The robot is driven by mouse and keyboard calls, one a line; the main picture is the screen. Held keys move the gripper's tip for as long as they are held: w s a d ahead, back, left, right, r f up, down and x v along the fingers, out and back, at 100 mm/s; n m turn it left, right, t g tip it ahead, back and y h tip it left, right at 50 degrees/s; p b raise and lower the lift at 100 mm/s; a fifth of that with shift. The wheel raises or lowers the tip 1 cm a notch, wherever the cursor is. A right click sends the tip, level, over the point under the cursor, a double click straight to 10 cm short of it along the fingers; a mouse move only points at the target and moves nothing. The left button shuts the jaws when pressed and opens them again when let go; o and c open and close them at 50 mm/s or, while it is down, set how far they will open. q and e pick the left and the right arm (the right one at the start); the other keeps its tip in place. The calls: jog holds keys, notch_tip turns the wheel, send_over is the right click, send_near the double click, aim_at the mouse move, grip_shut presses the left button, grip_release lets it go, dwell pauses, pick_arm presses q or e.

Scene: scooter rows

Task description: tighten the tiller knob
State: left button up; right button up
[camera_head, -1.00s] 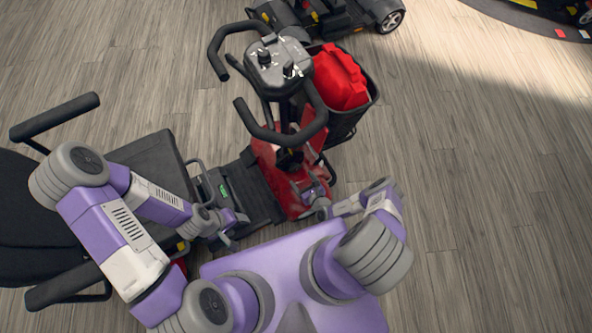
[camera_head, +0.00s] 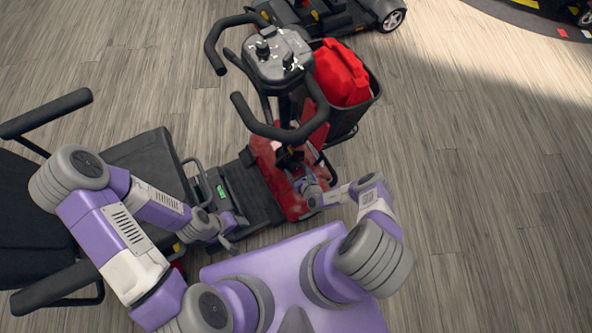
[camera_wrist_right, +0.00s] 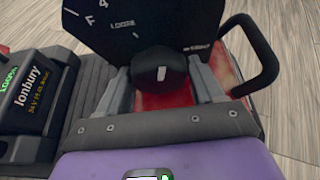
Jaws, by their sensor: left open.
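The black tiller knob (camera_wrist_right: 158,72) has a white pointer mark and sits in front of a dark dial plate (camera_wrist_right: 135,25) that reads "LOOSE" and, partly cut off, another word at right. My right gripper (camera_wrist_right: 160,80) is open, with one finger on each side of the knob and gaps visible; I cannot tell whether either touches it. In the head view my right gripper (camera_head: 310,188) is low by the red tiller base (camera_head: 285,185) of the scooter, where the knob is too small to make out. My left gripper (camera_head: 232,222) is open and empty near the scooter's deck.
A dark box (camera_wrist_right: 30,105) with a green "LOOSE" display stands left of the knob. A black loop bar (camera_wrist_right: 255,55) is close on its right. Handlebars (camera_head: 275,130) and a basket with a red can (camera_head: 342,75) rise above. Floor at right is clear.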

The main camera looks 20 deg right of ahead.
jog(key=c, duration=0.6)
jog(key=shift+m+y, duration=0.9)
jog(key=shift+m, duration=0.3)
jog(key=shift+s+m+y, duration=0.1)
jog(key=shift+m+y, duration=0.6)
jog(key=shift+m, duration=0.4)
jog(key=o, duration=1)
